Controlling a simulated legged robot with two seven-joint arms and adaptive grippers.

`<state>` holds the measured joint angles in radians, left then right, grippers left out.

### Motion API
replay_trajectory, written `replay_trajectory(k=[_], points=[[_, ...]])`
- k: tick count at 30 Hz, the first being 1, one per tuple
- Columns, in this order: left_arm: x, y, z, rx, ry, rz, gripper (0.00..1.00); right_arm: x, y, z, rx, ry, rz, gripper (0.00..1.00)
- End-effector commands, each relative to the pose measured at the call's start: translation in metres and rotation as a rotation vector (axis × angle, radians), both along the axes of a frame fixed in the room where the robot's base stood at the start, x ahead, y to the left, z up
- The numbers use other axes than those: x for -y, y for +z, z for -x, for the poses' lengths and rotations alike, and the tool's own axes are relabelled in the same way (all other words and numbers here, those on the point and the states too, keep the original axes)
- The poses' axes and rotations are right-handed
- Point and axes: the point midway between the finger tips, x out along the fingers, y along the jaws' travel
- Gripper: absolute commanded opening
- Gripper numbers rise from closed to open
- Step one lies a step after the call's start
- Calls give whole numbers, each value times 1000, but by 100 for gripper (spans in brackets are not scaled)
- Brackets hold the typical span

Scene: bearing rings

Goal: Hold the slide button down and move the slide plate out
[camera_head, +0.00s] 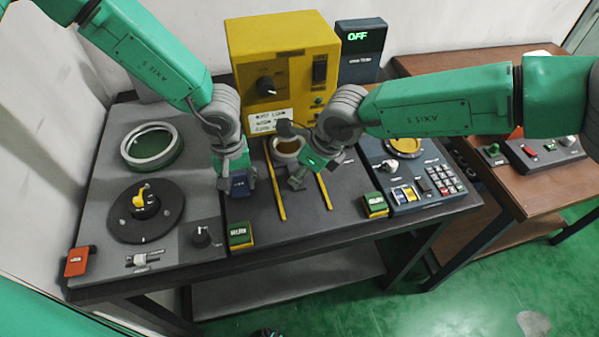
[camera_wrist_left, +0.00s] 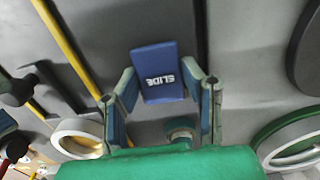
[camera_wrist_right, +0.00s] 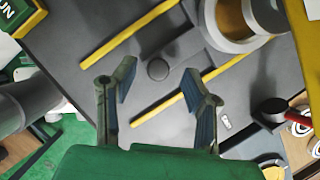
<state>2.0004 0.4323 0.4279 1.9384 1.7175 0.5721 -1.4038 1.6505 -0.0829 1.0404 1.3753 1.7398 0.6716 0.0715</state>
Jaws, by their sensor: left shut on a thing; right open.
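The blue slide button (camera_head: 239,186), a block lettered SLIDE, stands on the grey bench panel. My left gripper (camera_head: 236,176) points down over it and is shut on it. In the left wrist view the button (camera_wrist_left: 157,75) shows between the fingertips. Right of it, two yellow rails (camera_head: 325,190) border the dark slide plate strip (camera_head: 300,205). A metal ring-shaped part (camera_head: 287,146) sits at its back end. My right gripper (camera_head: 292,160) is open over the strip. In the right wrist view a round dark knob (camera_wrist_right: 158,69) shows between its fingers, apart from them.
A yellow machine box (camera_head: 284,65) stands behind the strip, beside a dark OFF display (camera_head: 361,45). Green RUN buttons (camera_head: 240,235) (camera_head: 374,204) flank the front. A black dial (camera_head: 145,212) lies left, a keypad panel (camera_head: 440,180) right.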

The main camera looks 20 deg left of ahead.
Motion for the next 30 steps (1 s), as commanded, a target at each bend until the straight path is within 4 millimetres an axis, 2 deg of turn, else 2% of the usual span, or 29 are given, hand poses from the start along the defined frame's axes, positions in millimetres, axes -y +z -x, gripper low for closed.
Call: replay_trajectory(k=[6,15,17,18,19,26,30], points=[[-1,1,-1,3,0,-2,8,-7,-17,-1,1,1,-1,40],[-1,2,-2,4,0,-3,8,-7,-18,-2,2,1,-1,40],[-1,2,-2,4,0,-3,8,-7,-18,-2,2,1,-1,19],[-1,2,-2,4,0,-3,8,-7,-18,-2,2,1,-1,5],[-1,2,-2,4,0,-3,8,-7,-18,-2,2,1,-1,0],[-1,2,-2,4,0,-3,8,-5,-18,-1,3,1,1,0],[-1,2,-2,5,0,-3,8,3,-17,11,6,3,3,0]])
